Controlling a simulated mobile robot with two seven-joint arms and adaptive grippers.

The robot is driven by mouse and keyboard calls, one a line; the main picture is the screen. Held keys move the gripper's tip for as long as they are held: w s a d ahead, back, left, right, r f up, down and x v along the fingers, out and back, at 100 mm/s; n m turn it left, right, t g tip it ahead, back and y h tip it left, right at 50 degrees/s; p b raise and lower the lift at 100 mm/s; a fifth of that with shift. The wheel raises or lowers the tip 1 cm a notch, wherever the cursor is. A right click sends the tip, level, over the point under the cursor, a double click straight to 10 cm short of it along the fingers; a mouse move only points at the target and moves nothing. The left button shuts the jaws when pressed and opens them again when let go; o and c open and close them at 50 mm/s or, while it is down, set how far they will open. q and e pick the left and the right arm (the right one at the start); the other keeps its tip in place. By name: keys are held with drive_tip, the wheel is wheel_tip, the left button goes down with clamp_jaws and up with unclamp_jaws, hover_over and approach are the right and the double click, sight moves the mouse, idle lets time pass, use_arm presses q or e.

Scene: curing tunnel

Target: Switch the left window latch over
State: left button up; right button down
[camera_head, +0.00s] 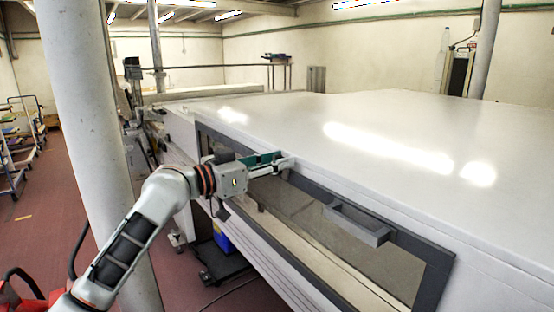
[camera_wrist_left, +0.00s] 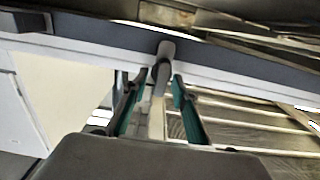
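The window (camera_head: 345,245) is a glass pane in a dark grey frame on the front side of the white tunnel housing. The left window latch (camera_wrist_left: 163,58) shows in the left wrist view as a pale lever with a rounded end against the grey frame. My left gripper (camera_head: 283,162) is at the upper left part of the window in the head view, where it hides most of the latch. In the left wrist view its teal-padded fingers (camera_wrist_left: 160,82) stand apart, one on each side of the lever, with a visible gap on the right. My right gripper is not in view.
A grey bracket-like handle (camera_head: 358,226) sticks out from the upper frame to the right of my gripper. A round pillar (camera_head: 88,110) stands close by my left arm. A blue bin (camera_head: 222,238) sits low beneath the housing. The housing's broad white top (camera_head: 270,125) is clear.

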use_arm(q)
clamp_jaws()
